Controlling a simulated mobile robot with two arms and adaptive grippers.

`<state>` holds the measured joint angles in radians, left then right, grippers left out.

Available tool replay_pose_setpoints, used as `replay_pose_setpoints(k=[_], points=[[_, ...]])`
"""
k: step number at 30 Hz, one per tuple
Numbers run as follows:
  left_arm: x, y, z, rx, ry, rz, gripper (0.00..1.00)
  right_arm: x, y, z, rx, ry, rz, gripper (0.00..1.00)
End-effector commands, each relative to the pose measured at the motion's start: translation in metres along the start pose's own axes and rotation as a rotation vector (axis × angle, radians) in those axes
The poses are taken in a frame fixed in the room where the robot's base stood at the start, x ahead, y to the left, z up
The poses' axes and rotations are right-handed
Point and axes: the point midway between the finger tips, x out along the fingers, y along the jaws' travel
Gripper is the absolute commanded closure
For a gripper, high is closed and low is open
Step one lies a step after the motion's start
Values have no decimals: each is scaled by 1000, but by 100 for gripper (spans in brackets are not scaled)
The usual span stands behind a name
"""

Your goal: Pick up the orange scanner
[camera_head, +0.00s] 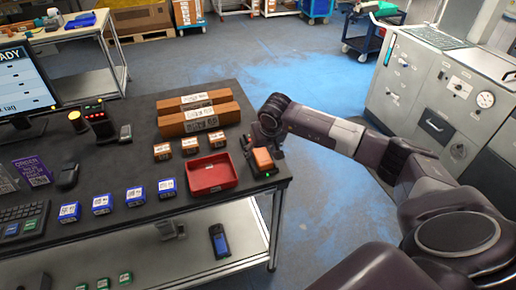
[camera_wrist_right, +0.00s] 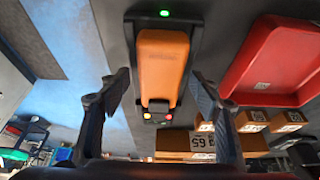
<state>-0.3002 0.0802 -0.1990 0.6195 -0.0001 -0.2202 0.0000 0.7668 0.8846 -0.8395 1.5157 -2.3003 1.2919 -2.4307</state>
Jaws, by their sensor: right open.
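The orange scanner (camera_head: 263,159) stands in a dark cradle at the right edge of the dark tabletop, beside the red tray. In the right wrist view the scanner (camera_wrist_right: 163,65) is upper centre in its black cradle (camera_wrist_right: 190,40), with a green light at one end and small yellow and red lights at the other. My right gripper (camera_head: 263,146) is at the scanner. In the wrist view my right gripper (camera_wrist_right: 160,88) is open, with one finger on each side of the scanner and gaps between. My left gripper is not in view.
The red tray (camera_head: 212,174) lies close to the left of the scanner. Brown boxes (camera_head: 205,117), small orange boxes (camera_head: 190,145) and several blue boxes (camera_head: 102,204) stand on the table (camera_head: 140,165). Floor (camera_head: 330,190) right of the table is free; a grey machine (camera_head: 430,100) stands beyond.

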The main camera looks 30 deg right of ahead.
Motion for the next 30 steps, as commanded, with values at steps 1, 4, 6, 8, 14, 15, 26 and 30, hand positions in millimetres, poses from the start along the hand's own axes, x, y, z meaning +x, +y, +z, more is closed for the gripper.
replay_pose_setpoints(k=[1,4,6,8,14,15,26,30], points=[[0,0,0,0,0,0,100,0,0,0,0,0,0,42],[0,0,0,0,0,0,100,0,0,0,0,0,-1,43],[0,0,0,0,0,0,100,0,0,0,0,0,-1,51],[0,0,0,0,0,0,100,0,0,0,0,0,-1,57],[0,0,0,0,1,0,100,0,0,0,1,0,-1,80],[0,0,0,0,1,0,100,0,0,0,1,0,-1,84],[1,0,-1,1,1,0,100,-2,0,-2,1,3,-2,95],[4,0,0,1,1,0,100,-8,-1,-5,1,5,-3,95]])
